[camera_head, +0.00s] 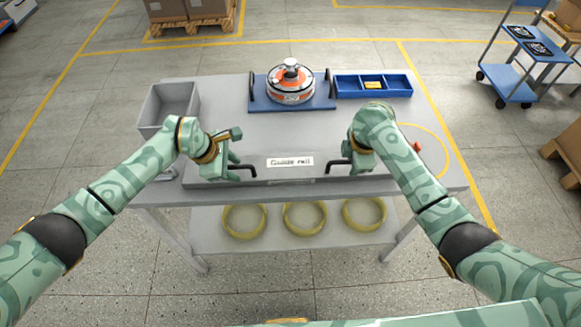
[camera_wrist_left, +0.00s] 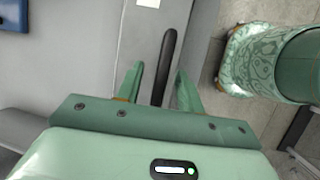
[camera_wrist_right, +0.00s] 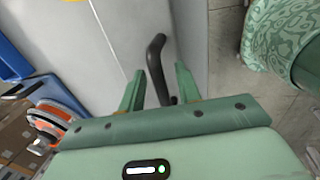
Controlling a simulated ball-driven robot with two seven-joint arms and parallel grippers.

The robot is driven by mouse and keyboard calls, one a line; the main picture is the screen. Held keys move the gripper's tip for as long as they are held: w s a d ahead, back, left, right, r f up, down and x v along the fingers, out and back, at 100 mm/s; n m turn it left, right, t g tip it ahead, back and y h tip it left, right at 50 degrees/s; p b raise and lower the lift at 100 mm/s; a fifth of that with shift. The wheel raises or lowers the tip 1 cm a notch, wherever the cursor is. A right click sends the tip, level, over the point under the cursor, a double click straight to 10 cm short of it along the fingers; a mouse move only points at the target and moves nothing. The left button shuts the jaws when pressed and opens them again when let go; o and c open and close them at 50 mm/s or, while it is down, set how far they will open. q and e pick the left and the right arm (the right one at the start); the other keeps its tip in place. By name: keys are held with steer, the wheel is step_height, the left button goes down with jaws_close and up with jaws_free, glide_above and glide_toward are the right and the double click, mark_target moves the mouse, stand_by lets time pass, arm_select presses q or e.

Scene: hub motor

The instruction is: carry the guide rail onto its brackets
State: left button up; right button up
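The guide rail (camera_head: 258,172) is a grey bar with a white name label, lying along the front of the grey table. It has a black handle at each end. My left gripper (camera_head: 236,167) is at the left handle; in the left wrist view this handle (camera_wrist_left: 167,62) stands between the spread fingers (camera_wrist_left: 158,88), with gaps beside it. My right gripper (camera_head: 350,166) is at the right handle; in the right wrist view this handle (camera_wrist_right: 156,62) reaches between the open fingers (camera_wrist_right: 160,88). I cannot make out the brackets.
On the table (camera_head: 225,110) stand a grey bin (camera_head: 168,104), an orange and white motor (camera_head: 291,88) on a blue base, and a blue divided tray (camera_head: 372,86). A red knob (camera_head: 417,146) is right of my right gripper. Yellow rings (camera_head: 305,218) lie on the lower shelf.

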arm_select(q)
steer(key=c, duration=0.8)
arm_select(e)
jaws_close()
arm_select(q)
jaws_close()
steer(key=shift+w+r, duration=0.1)
arm_select(e)
steer(key=shift+r, duration=0.1)
